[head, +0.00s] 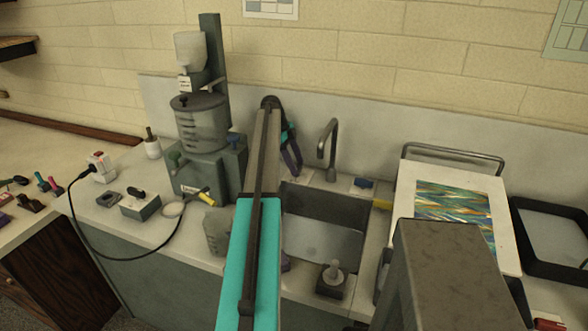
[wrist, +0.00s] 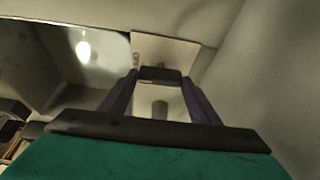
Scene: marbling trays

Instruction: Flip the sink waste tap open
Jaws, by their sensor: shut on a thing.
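My gripper (head: 292,165) points down at the back left of the sink, left of the spout. In the wrist view its two purple fingers (wrist: 160,82) are closed on the sides of a dark bar (wrist: 160,74), which looks like the sink waste tap's handle. A pale plate (wrist: 178,48) and a short grey post (wrist: 160,106) show near the bar. In the head view the fingers hide the handle, so its turn cannot be told there. The sink (head: 325,215) lies in front, with its grey basin open.
A curved spout (head: 329,145) stands right of my gripper. A mixing machine (head: 203,135) stands at the left. A board with marbled paper (head: 455,215) and a black tray (head: 550,240) are at the right. A knobbed block (head: 332,280) sits at the sink's front.

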